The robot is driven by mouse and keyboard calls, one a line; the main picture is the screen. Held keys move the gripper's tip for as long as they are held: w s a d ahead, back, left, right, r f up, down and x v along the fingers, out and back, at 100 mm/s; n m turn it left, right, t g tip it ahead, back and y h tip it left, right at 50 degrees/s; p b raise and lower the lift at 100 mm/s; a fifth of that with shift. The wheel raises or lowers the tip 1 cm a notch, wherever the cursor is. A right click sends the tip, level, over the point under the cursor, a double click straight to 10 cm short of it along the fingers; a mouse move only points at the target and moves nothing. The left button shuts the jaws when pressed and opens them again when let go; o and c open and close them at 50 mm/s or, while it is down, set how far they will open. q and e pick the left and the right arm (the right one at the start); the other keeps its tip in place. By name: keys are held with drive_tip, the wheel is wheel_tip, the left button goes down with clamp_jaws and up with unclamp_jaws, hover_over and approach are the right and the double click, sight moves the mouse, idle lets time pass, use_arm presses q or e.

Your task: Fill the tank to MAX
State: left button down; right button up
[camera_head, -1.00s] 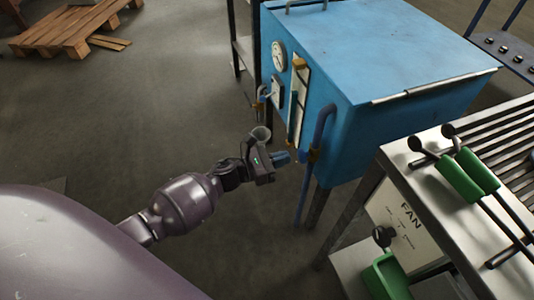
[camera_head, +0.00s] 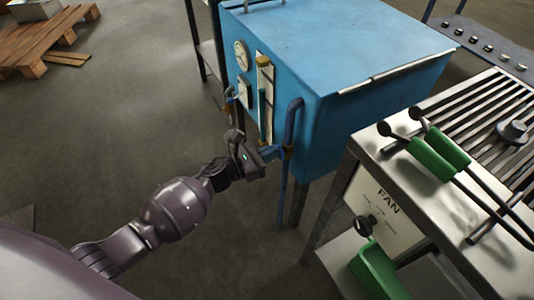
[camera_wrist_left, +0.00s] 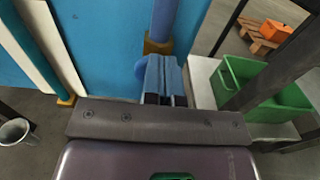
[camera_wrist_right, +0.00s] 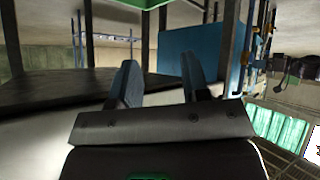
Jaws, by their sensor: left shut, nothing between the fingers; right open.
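The blue tank (camera_head: 350,60) stands on legs at the upper middle of the head view. Its front carries a sight glass (camera_head: 262,100) on a pale plate with brass fittings; the lower tube looks blue, but I cannot read a MAX mark. A blue pipe (camera_head: 291,122) with a brass fitting (camera_head: 288,153) comes down right of it. My left gripper (camera_head: 271,152) is shut and empty, its fingertips close to that fitting. In the left wrist view its fingers (camera_wrist_left: 161,80) overlap the pipe's lower end and a rounded blue part (camera_wrist_left: 141,62); contact is unclear. My right gripper (camera_wrist_right: 160,85) is open and empty.
A metal table (camera_head: 365,150) with green-handled tools (camera_head: 435,160) stands on the right. Below it are a FAN panel (camera_head: 385,205) and a green bin (camera_head: 372,270). A grey cup-like vessel (camera_wrist_left: 14,131) is left of my left gripper. Floor at the left is clear up to a pallet (camera_head: 45,45).

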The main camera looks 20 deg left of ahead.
use_arm(q)
drive_tip(key=shift+d, duration=0.1)
use_arm(e)
drive_tip(key=shift+w+r, duration=0.2)
drive_tip(key=shift+r, duration=0.15)
use_arm(q)
drive_tip(key=shift+w+r, duration=0.1)
use_arm(e)
drive_tip(key=shift+w+a, duration=0.1)
drive_tip(key=shift+w, duration=0.05)
use_arm(q)
drive_tip(key=shift+d, duration=0.15)
use_arm(e)
drive_tip(key=shift+f, duration=0.2)
use_arm(q)
drive_tip(key=shift+r, duration=0.1)
use_arm(e)
drive_tip(key=shift+r, duration=0.2)
drive_tip(key=shift+s+f, duration=0.15)
drive_tip(key=shift+s, duration=0.05)
idle(0.7)
use_arm(q)
drive_tip(key=shift+d, duration=0.1)
use_arm(e)
drive_tip(key=shift+w, duration=0.15)
idle(0.5)
